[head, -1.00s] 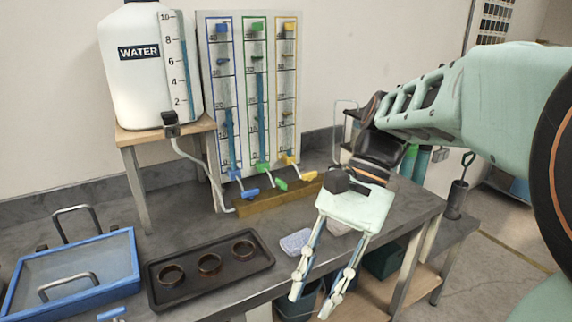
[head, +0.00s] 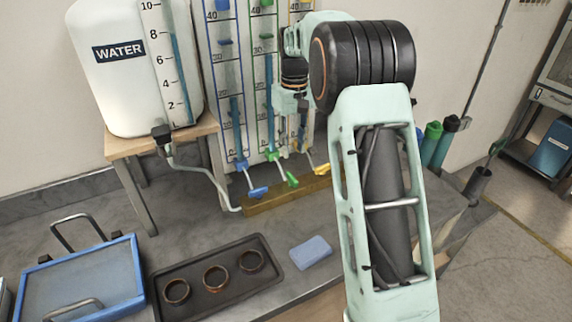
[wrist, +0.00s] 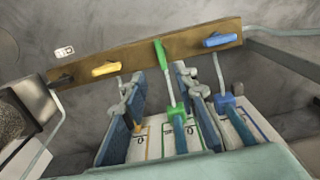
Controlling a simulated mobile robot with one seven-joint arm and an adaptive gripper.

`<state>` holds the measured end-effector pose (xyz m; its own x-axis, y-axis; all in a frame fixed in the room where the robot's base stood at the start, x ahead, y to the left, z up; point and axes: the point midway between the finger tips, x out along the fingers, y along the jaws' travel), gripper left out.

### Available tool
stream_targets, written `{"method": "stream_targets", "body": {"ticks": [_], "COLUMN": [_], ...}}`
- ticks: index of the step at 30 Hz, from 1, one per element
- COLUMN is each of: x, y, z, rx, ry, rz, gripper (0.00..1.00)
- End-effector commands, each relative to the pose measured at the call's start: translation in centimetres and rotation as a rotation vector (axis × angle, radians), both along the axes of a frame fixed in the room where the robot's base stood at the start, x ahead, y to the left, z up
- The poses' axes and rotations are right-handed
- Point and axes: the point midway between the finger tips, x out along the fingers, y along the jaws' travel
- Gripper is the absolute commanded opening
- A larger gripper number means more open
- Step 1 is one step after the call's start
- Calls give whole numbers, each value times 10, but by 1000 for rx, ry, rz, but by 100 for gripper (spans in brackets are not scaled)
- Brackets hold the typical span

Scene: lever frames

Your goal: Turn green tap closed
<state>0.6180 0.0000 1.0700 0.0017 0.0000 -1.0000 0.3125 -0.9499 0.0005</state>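The green tap (head: 292,180) sits between the blue tap (head: 258,192) and the yellow tap (head: 321,169), in front of the gauge panel. In the wrist view, the green handle (wrist: 161,54) points roughly in line with its pipe, while the blue handle (wrist: 220,39) and yellow handle (wrist: 106,69) lie crosswise. My gripper (wrist: 157,80) is open, one finger on each side of the green tap's line, with a gap on both sides. The green handle reaches past the fingertips. In the head view my arm hides most of the gripper.
A wooden block (head: 262,204) runs below the taps. A water tank (head: 130,80) stands on a stand at left. A black tray with rings (head: 200,300), a blue-rimmed tray (head: 85,270) and a blue sponge (head: 311,252) lie on the bench. Green bottles (head: 433,140) stand at right.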

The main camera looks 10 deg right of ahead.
Motion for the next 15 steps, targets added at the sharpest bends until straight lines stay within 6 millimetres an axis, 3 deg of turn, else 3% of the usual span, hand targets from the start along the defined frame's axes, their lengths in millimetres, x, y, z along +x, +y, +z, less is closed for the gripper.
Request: {"method": "stream_targets", "body": {"ticks": [15], "x": [-2], "y": [0], "z": [-88], "rx": [1], "ry": [4], "rz": [-3], "gripper": [27]}}
